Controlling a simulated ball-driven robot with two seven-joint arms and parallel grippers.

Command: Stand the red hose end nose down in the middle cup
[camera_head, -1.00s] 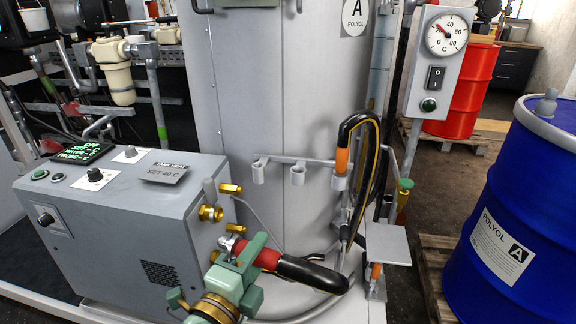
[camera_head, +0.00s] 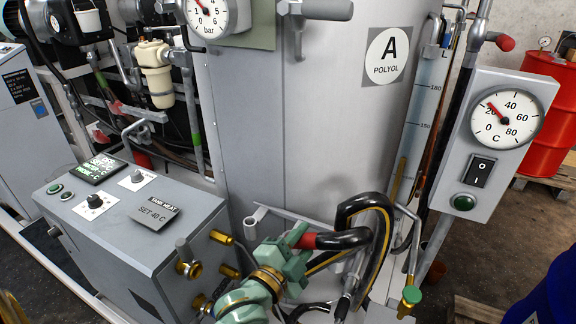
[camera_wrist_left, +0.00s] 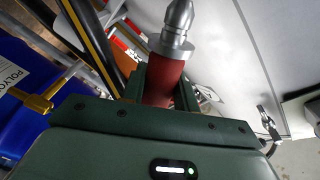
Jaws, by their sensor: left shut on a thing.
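My left gripper (camera_head: 298,242), green with a brass ring behind it, is shut on the red hose end (camera_head: 322,241) near the cup rack. In the left wrist view, the hose end's red collar (camera_wrist_left: 164,82) sits between the fingers, and its silver nose (camera_wrist_left: 172,38) sticks out toward the top of the picture. My right gripper is out of view.
A black hose with a yellow stripe (camera_head: 372,203) loops right beside the held hose. The grey heater box (camera_head: 130,225) stands at left, with brass fittings (camera_head: 190,268) on its side. The tank (camera_head: 300,130) rises behind. A green-topped valve (camera_head: 411,295) is at right.

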